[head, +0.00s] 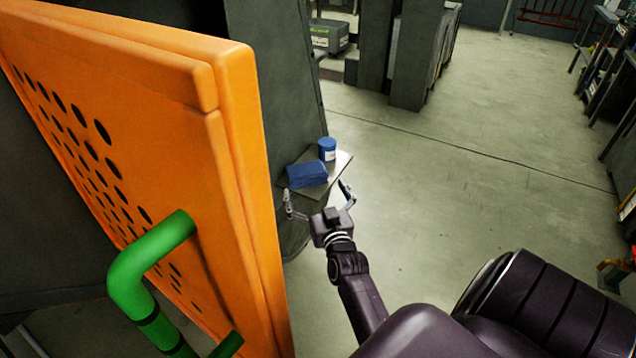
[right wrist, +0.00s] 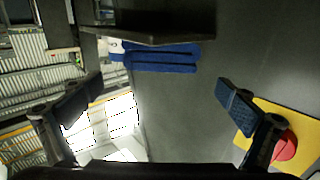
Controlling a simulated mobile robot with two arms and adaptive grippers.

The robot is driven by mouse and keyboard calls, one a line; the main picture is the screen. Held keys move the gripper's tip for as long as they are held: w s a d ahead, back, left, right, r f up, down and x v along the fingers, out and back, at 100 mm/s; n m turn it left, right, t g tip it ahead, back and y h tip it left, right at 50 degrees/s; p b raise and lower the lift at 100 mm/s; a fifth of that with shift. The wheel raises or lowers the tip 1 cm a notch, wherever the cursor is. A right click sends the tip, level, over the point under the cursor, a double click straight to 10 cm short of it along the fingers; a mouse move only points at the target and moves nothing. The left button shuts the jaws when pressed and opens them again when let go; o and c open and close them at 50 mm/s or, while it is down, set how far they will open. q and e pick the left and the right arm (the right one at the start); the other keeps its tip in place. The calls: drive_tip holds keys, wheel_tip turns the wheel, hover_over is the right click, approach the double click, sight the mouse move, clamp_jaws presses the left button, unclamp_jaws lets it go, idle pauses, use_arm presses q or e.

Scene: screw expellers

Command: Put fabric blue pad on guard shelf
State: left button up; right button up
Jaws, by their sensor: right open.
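The folded blue fabric pad (head: 307,174) lies on a small grey shelf (head: 343,164) fixed to the side of a dark machine body. In the right wrist view, which is upside down, the pad (right wrist: 163,58) rests on the shelf (right wrist: 150,34), ahead of the fingers. My right gripper (head: 318,193) is open and empty, with its fingers spread just in front of the shelf and pad, apart from the pad. In the wrist view its two fingers (right wrist: 158,98) stand wide apart. My left gripper is not in view.
A blue and white can (head: 327,150) stands behind the pad on the shelf. A large orange perforated guard (head: 130,130) with a green handle (head: 150,260) fills the left side. A red button (right wrist: 285,146) on a yellow plate shows in the wrist view.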

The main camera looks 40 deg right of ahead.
drive_tip(key=v, duration=0.3)
drive_tip(key=shift+s+a+f, duration=0.15)
drive_tip(key=shift+s+a, duration=0.1)
drive_tip(key=shift+a, duration=0.1)
drive_tip(key=s+a+f+n+g+y, duration=0.2)
drive_tip(key=a+f+g+y, duration=0.1)
drive_tip(key=a+f, duration=0.5)
drive_tip(key=s+a+f+n+g+y, duration=0.25)
drive_tip(key=a+f, duration=0.35)
drive_tip(key=f, duration=0.4)
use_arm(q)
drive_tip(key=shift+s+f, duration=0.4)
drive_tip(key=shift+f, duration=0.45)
use_arm(e)
drive_tip(key=s+a+f+n+g+y, duration=0.1)
drive_tip(key=s+a+f+g, duration=0.3)
drive_tip(key=s+f, duration=0.3)
drive_tip(key=s+a+f+n+g+y, duration=0.1)
drive_tip(key=s+a+f+g, duration=0.3)
drive_tip(key=s, duration=1.2)
wheel_tip(320, 180, down, 5)
drive_tip(key=shift+s+a+r+n, duration=0.2)
drive_tip(key=shift+a+n, duration=0.15)
drive_tip(key=shift+a, duration=0.35)
drive_tip(key=shift+g, duration=0.25)
